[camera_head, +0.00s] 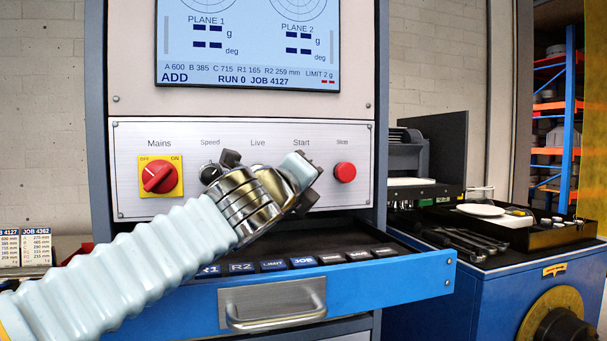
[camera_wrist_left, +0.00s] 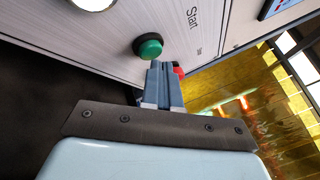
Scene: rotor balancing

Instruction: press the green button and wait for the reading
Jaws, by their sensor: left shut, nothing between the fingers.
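The green button (camera_wrist_left: 148,47) shows in the left wrist view on the panel beside the word Start. It is hidden behind my left gripper in the head view. My left gripper (camera_head: 312,170) is in front of the control panel (camera_head: 140,205), under the Start label. In the left wrist view its closed, empty fingers (camera_wrist_left: 163,70) point at the panel close beside the green button; whether they touch it I cannot tell. The screen (camera_head: 250,50) reads ADD, RUN 0, JOB 4127, with dashes for both planes. My right gripper is not in view.
A red button (camera_head: 345,172) is right of Start, and a red rotary Mains switch (camera_head: 160,177) is at left. An open blue drawer (camera_head: 390,284) with labelled keys juts out below the panel. A blue bench (camera_head: 480,300) with tools stands at right.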

